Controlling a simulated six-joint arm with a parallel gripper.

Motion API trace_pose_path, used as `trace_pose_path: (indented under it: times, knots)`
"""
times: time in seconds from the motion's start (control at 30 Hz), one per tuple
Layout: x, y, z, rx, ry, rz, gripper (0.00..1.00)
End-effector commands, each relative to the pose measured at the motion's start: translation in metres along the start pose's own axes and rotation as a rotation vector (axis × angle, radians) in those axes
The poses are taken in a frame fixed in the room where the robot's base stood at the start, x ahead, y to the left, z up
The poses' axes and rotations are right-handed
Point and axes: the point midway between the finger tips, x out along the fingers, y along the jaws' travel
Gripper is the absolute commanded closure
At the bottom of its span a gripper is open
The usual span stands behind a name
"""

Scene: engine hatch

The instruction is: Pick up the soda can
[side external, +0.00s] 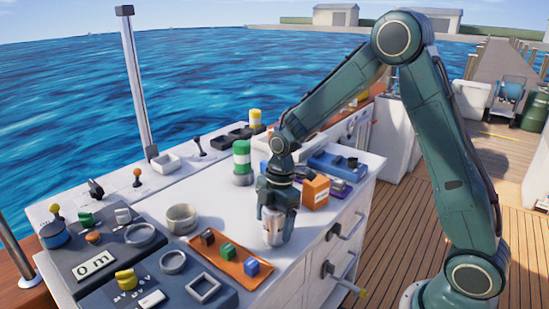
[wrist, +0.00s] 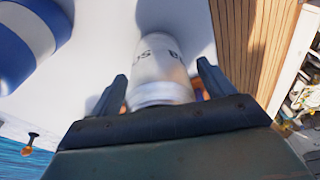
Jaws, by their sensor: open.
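The soda can (side external: 272,229) is a pale, whitish-silver cylinder standing upright on the white counter top, near its right edge. In the wrist view the can (wrist: 158,68) has dark lettering on its side and sits between the two dark fingers. My gripper (side external: 277,205) points down over the can, its fingers on either side of it. In the wrist view my gripper (wrist: 160,88) is open, with a gap visible between the fingers and the can. The gripper hides the upper part of the can in the side view.
An orange tray (side external: 229,277) with small coloured blocks lies left of the can. An orange box (side external: 315,191) stands just right and behind. A green and white cylinder (side external: 242,162) stands behind. Drawer handles (side external: 345,235) project from the counter's front.

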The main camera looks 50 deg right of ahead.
Motion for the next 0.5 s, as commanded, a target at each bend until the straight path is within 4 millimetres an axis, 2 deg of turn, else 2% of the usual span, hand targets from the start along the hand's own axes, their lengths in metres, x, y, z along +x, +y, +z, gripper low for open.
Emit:
trace_pose_path:
  times: [0.17,0.43,0.47,0.5]
  knots:
    - [-0.0003,0.0000,0.0000,0.000,0.000,0.000,0.19]
    - [-0.0004,0.0000,0.0000,0.000,0.000,0.000,0.72]
    - [-0.0004,0.0000,0.0000,0.000,0.000,0.000,0.78]
    - [-0.0008,0.0004,-0.0002,0.000,0.000,0.002,0.78]
